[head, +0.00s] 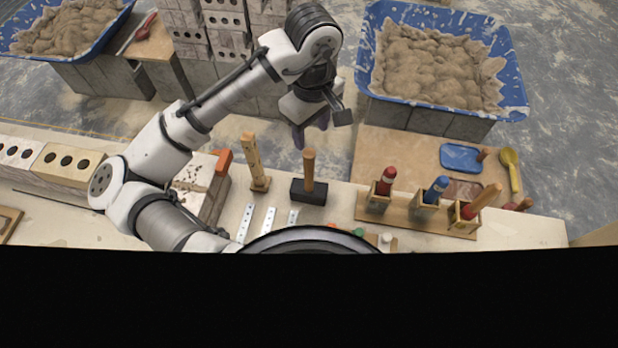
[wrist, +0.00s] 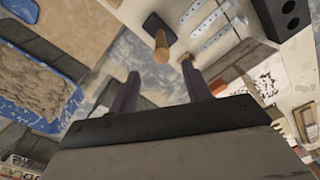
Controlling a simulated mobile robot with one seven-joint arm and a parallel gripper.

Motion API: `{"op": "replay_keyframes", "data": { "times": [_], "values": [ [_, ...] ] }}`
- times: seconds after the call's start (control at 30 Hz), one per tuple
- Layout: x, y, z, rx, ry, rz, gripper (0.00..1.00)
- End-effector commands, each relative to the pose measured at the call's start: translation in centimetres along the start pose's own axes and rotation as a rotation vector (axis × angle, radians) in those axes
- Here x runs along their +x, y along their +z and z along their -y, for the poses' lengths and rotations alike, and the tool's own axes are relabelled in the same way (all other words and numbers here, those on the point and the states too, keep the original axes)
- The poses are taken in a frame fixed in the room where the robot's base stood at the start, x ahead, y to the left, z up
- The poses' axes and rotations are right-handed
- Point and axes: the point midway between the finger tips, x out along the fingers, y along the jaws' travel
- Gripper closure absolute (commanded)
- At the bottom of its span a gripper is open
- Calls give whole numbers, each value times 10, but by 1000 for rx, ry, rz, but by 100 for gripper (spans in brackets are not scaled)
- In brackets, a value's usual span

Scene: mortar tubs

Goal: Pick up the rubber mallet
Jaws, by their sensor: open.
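The rubber mallet stands on its black head (head: 311,193) on the pale worktop, its wooden handle (head: 309,166) pointing up. My gripper (head: 312,138) is open and empty, just beyond and above the handle's top in the head view. In the wrist view, the handle (wrist: 161,45) shows end-on beyond the gap between my two fingers (wrist: 160,72), with the dark head (wrist: 159,27) behind it. The fingers appear apart from the mallet. Nothing hides the mallet in the head view.
A wooden post on a base (head: 253,165) stands close left of the mallet. A wooden rack (head: 400,211) with red and blue-handled tools is to the right. Metal strips (head: 268,221) lie in front. A blue mortar tub (head: 513,75) stands behind at right.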

Motion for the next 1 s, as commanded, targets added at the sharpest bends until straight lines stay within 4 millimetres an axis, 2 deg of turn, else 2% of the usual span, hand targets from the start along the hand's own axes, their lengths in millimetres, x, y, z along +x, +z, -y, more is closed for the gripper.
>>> {"op": "replay_keyframes", "data": {
  "times": [0.1,0.3,0.53,0.8,1.0],
  "values": [
    [25,0,0,-1,1,3,51],
    [58,0,-1,2,4,2,51],
    [71,-1,0,3,6,0,51],
    [107,-5,2,3,5,1,51],
    [118,-4,1,4,8,-1,51]
  ]
}}
